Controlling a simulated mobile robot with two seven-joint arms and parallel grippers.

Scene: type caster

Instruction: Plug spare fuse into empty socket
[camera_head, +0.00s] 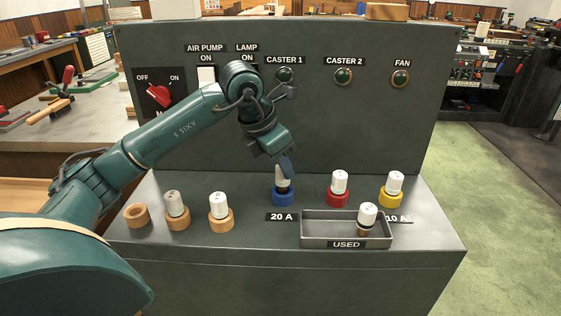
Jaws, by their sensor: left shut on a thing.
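My left gripper (285,168) reaches down in front of the panel and is shut on a pale fuse (282,180). That fuse is upright at the blue socket (283,198); the gripper partly covers it, and I cannot tell how deep it sits. White fuses stand in the red socket (339,200) and the yellow socket (390,201). Two spare fuses (177,203) (219,205) stand in wooden rings at the left, and another wooden ring (137,216) is empty. My right gripper is not in view.
A grey USED tray (320,230) at the front right holds one white fuse (367,214). The upright panel (380,130) behind carries a red knob (158,95), switches and indicator lamps. My left arm spans above the left part of the console.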

